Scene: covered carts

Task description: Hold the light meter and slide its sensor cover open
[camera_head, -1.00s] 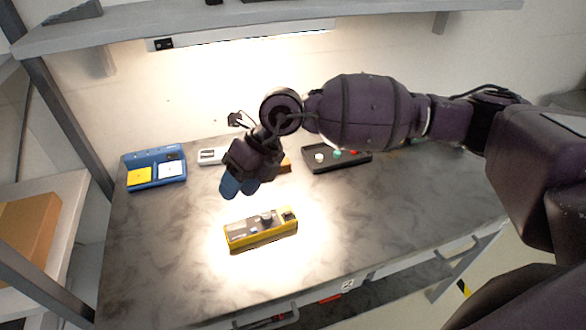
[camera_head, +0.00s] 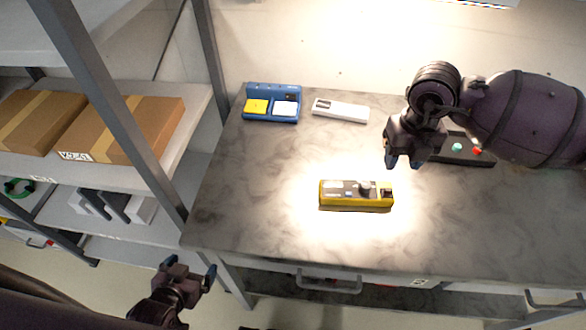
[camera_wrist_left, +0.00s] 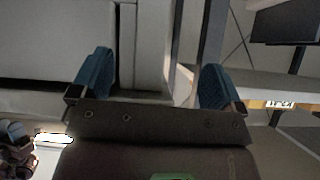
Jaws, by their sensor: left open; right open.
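The light meter (camera_head: 337,198) is a yellow box with a dark grey top face, lying flat on the bench under the bright light. A round dark knob and a pale patch show on its top; I cannot tell whether its sensor cover is open. My right gripper (camera_head: 404,164) is open and empty, above the bench, up and to the right of the meter and apart from it. My left gripper (camera_head: 189,270) is open and empty, low in front of the bench at the left. Its two blue fingers stand wide apart in the left wrist view (camera_wrist_left: 153,85).
A blue tray (camera_head: 250,117) with yellow and white pads and a white device (camera_head: 341,110) stand at the back. A dark box with coloured buttons (camera_head: 470,160) is partly behind my right arm. A shelf rack with cardboard boxes (camera_head: 135,130) stands left. Bench around the meter is clear.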

